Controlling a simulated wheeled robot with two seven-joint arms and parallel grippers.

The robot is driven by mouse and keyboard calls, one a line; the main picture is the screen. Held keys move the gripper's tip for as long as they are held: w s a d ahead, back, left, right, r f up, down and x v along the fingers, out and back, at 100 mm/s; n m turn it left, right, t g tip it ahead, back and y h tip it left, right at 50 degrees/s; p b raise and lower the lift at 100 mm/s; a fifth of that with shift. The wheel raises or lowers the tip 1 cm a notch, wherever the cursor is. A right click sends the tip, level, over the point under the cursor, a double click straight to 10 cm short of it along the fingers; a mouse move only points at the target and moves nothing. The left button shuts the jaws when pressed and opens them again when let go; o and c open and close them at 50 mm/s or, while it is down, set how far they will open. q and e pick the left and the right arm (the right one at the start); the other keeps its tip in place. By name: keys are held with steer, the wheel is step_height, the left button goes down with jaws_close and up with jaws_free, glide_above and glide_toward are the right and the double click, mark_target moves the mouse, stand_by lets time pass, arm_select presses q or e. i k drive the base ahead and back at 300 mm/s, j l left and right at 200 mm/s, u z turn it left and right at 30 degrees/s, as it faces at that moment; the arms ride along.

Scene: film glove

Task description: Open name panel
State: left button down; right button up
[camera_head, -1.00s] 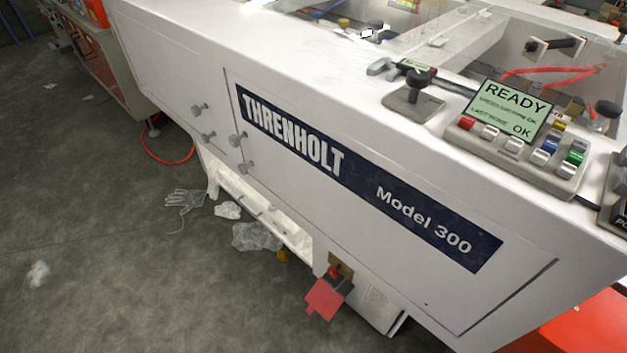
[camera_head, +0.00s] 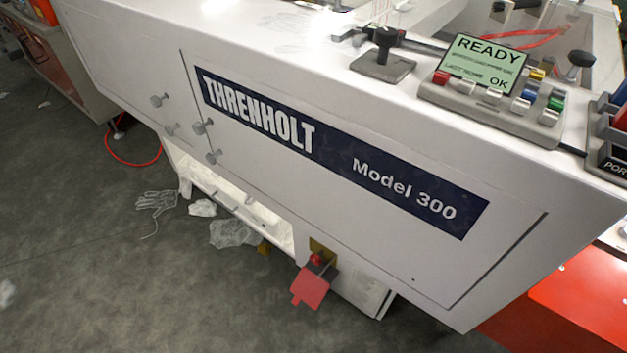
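The name panel (camera_head: 400,238) is a large white panel on the machine's front side. It carries a dark blue strip (camera_head: 335,160) reading THRENHOLT Model 300. A thin dark seam outlines the panel, and it sits flush with the machine body. Neither of my grippers is in view.
A red tag (camera_head: 311,288) hangs below the panel. Crumpled film (camera_head: 234,233) and a clear glove (camera_head: 157,201) lie on the floor. Floor at lower left is mostly clear.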

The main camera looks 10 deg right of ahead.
mark_target(438, 229)
steer(key=i+j+z, duration=0.45)
steer(key=j, duration=0.4)
steer(key=i+j+z, duration=0.2)
steer(key=j+z, duration=0.2)
steer(key=j, duration=0.45)
steer(key=i+j+z, duration=0.15)
steer(key=j+z, duration=0.3)
steer(key=j, duration=0.55)
steer(key=j+z, duration=0.4)
steer(key=j, duration=0.6)
steer(key=k, duration=0.05)
